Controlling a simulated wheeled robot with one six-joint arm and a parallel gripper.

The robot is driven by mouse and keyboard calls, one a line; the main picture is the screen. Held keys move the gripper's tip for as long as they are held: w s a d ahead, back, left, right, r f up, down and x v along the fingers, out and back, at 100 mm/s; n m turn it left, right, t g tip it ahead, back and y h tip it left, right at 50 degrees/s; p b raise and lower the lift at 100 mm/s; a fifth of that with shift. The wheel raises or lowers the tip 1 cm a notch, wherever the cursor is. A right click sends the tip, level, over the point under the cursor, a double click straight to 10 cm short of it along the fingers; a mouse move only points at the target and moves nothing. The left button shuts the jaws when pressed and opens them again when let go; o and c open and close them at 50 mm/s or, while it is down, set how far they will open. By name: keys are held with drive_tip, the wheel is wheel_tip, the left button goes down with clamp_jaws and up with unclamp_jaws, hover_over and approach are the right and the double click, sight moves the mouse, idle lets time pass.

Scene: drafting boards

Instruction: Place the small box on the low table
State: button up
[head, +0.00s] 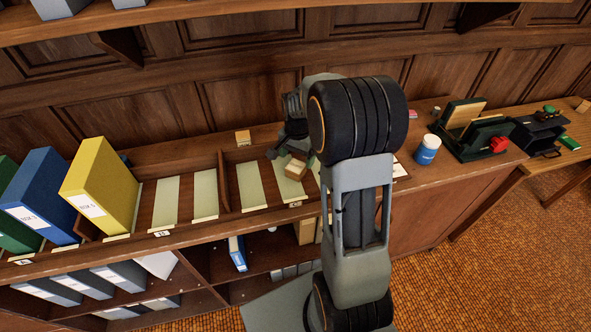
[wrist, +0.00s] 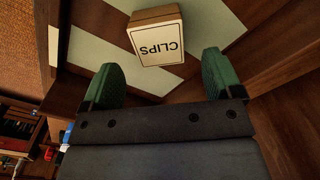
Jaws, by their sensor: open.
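In the wrist view the box (wrist: 157,38) shows a white label reading CLIPS, upside down. My gripper (wrist: 158,72) is open, its green fingertips either side of the box's near edge. The box is mostly beyond the tips, and I see no contact. A wooden table (head: 530,165) at the right, lower than the shelf top, may be the low table. My arm hides part of the shelf.
A yellow binder (head: 100,185) and a blue binder (head: 45,195) stand at the left. A black box (head: 540,132) occupies the right table.

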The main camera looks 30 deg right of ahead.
sight(297, 165)
drive_tip(key=shift+a+f+p, duration=0.1)
drive_tip(key=shift+f+p, duration=0.5)
drive_tip(key=shift+f, duration=2.15)
drive_tip(key=shift+c, duration=0.2)
drive_tip(key=c, duration=1.1)
drive_tip(key=shift+r, duration=0.1)
